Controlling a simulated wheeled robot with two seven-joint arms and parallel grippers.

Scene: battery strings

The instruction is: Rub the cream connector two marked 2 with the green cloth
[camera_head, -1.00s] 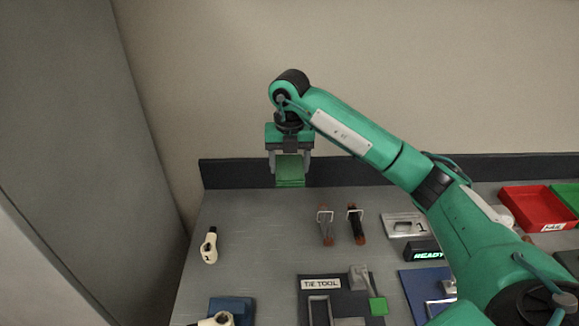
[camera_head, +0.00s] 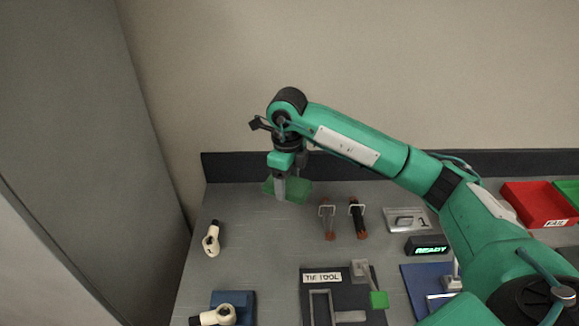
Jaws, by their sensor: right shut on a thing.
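My right gripper (camera_head: 281,188) is shut on the green cloth (camera_head: 299,191) near the back of the table. One finger shows in front of the cloth; the other is hidden. A cream connector (camera_head: 211,240) with a black end lies on the left of the table, apart from the cloth; its mark is hard to read now. A second cream connector (camera_head: 214,316) lies at the blue block at the bottom edge, and no number can be read on it. The gripper is behind and to the right of both connectors. My left gripper is out of view.
Two dark-and-orange parts with pale clips (camera_head: 327,218) stand right of the cloth. The TIE TOOL board (camera_head: 338,290), READY display (camera_head: 427,246), silver plate marked 1 (camera_head: 407,219) and red FAIL tray (camera_head: 538,204) lie further right. The grey table (camera_head: 262,250) is clear between connectors and board.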

